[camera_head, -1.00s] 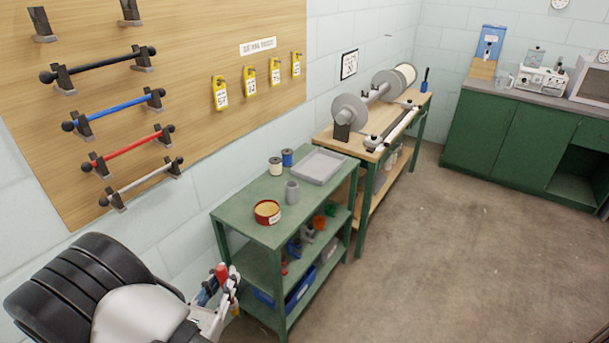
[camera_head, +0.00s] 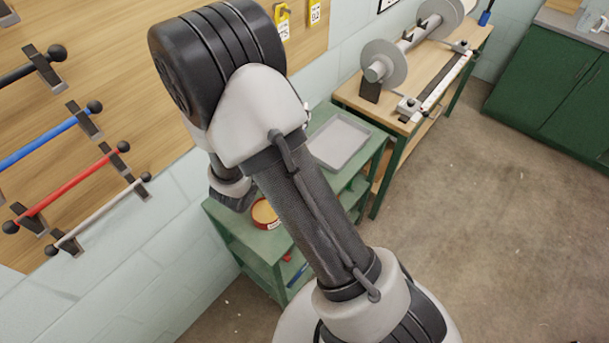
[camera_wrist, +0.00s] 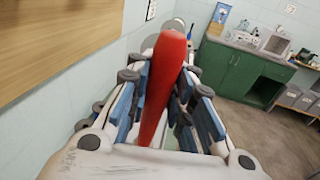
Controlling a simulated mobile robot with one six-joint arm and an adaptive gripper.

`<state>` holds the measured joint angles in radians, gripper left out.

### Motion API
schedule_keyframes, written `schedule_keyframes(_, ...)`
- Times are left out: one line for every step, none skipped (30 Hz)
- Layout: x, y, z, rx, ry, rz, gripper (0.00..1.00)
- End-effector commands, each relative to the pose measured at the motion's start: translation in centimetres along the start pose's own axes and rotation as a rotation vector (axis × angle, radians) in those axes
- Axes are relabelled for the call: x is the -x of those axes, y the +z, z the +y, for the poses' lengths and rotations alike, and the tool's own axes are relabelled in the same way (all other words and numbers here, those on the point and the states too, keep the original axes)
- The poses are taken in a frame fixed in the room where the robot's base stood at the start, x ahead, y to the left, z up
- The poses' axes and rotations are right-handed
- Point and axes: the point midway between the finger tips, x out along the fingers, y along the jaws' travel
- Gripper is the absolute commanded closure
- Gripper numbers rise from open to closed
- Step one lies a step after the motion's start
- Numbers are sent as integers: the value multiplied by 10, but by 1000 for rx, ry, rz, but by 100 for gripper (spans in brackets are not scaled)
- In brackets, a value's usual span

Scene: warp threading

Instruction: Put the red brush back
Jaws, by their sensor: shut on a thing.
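In the wrist view the red brush (camera_wrist: 163,85) stands between the blue-padded fingers of my gripper (camera_wrist: 158,105), which is shut on it. Its red end points away from the wrist, and its other end is hidden. In the head view my arm covers the middle of the picture, and neither the gripper nor the brush can be seen there. The green cart (camera_head: 226,226) is partly behind my arm. A round red tin (camera_head: 264,214) with a tan inside sits on its top, partly covered by the arm.
A grey tray (camera_head: 340,141) lies at the cart's far end. Behind it is a wooden bench (camera_head: 388,104) with grey discs and a rail. A wall board at left carries a blue rod (camera_head: 40,142) and a red rod (camera_head: 68,187) on brackets. The floor at right is clear.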

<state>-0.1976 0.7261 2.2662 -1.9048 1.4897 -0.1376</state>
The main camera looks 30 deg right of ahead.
Motion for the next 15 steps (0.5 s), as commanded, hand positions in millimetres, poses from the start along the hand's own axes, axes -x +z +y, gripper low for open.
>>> schedule_keyframes(-1, -7, -1, 4, -1, 2, 100)
schedule_keyframes(-2, -12, -1, 4, -1, 2, 100)
schedule_keyframes(-2, -22, -1, 6, -1, 3, 100)
schedule_keyframes(-2, -30, -1, 7, 0, 3, 100)
schedule_keyframes(-2, -39, -1, 8, 0, 4, 100)
schedule_keyframes(-2, -50, -1, 7, 0, 3, 100)
schedule_keyframes(-3, -58, -1, 7, 0, 3, 100)
schedule_keyframes(-3, -67, -1, 7, 0, 2, 100)
schedule_keyframes(-3, -78, -1, 7, 0, 2, 100)
schedule_keyframes(-4, -86, -1, 7, 0, 3, 100)
schedule_keyframes(-4, -94, -2, 6, 0, 3, 100)
schedule_keyframes(-4, -104, -1, 6, 0, 3, 100)
schedule_keyframes(-4, -112, -2, 6, 0, 3, 100)
schedule_keyframes(-4, -119, -2, 5, 0, 2, 100)
schedule_keyframes(-5, -128, -1, 4, 0, 2, 100)
